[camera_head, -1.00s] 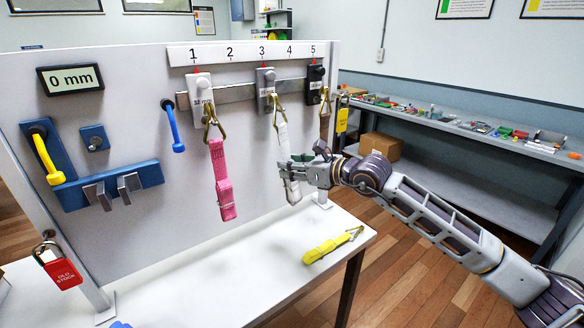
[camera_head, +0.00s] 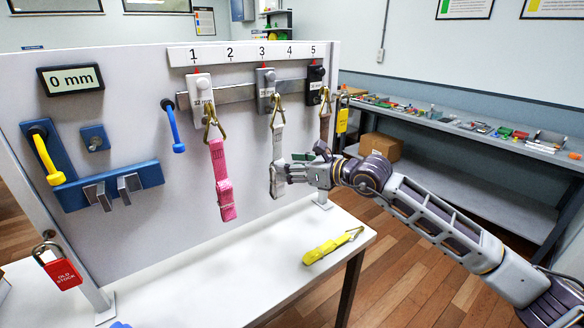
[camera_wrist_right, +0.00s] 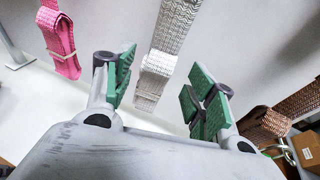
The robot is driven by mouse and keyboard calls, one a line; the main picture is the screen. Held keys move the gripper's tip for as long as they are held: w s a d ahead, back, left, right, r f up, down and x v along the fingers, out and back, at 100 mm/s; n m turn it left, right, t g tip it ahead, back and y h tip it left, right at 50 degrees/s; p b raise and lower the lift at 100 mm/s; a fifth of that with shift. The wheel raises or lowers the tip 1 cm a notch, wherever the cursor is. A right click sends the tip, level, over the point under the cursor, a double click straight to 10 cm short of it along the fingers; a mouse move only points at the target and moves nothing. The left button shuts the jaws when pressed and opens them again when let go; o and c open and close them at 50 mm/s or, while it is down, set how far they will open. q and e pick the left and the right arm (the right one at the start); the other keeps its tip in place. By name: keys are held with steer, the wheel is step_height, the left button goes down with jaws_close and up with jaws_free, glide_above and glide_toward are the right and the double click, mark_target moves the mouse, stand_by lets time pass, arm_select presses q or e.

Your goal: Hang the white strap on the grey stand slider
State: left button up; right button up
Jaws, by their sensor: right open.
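The white strap (camera_head: 277,148) hangs by its metal hook from the grey slider (camera_head: 266,88) under number 3 on the rail, and its lower end hangs free along the board. My right gripper (camera_head: 290,171) is beside the lower part of the strap, on its right. In the right wrist view the strap (camera_wrist_right: 170,50) hangs down ahead of the gripper (camera_wrist_right: 160,92), whose green-padded fingers are spread apart with nothing between the pads. My left gripper is not in view.
A pink strap (camera_head: 221,180) hangs from the white slider (camera_head: 201,98) on the left. A brown strap (camera_head: 324,125) hangs from the black slider (camera_head: 314,83) on the right. A yellow strap (camera_head: 328,246) lies on the white table (camera_head: 235,270). A red padlock tag (camera_head: 63,274) hangs at left.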

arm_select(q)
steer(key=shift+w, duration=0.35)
arm_select(e)
steer(key=v, duration=1.2)
stand_by(0.5)
